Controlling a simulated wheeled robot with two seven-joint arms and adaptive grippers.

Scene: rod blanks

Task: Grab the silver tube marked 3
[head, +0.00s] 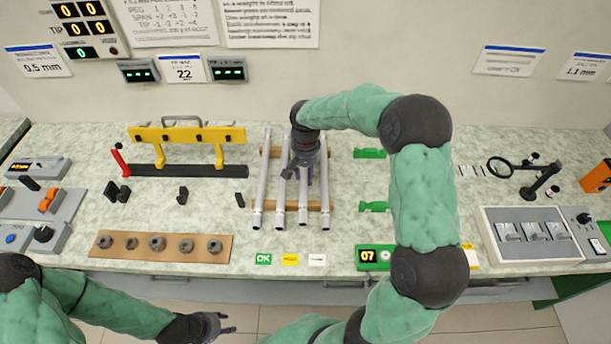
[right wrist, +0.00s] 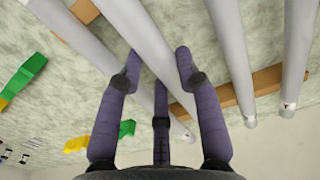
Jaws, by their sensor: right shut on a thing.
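Several silver tubes lie side by side across a wooden rack (head: 320,206) in the middle of the bench in the head view. My right gripper (head: 304,165) comes down over the third tube from the left (head: 303,205). In the right wrist view its fingers (right wrist: 157,66) are shut on this silver tube (right wrist: 140,35), one on each side. Neighbouring tubes (right wrist: 230,50) lie apart on both sides. Small marks near the tube ends are too small to read. My left gripper (head: 218,326) is open and empty, in front of the bench.
A yellow bar fixture (head: 185,135) and a board with several round nuts (head: 160,246) are left of the rack. Green brackets (head: 370,154) and a green box (head: 374,257) are to its right. Cards lie in front. A magnifier stand (head: 530,180) is farther right.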

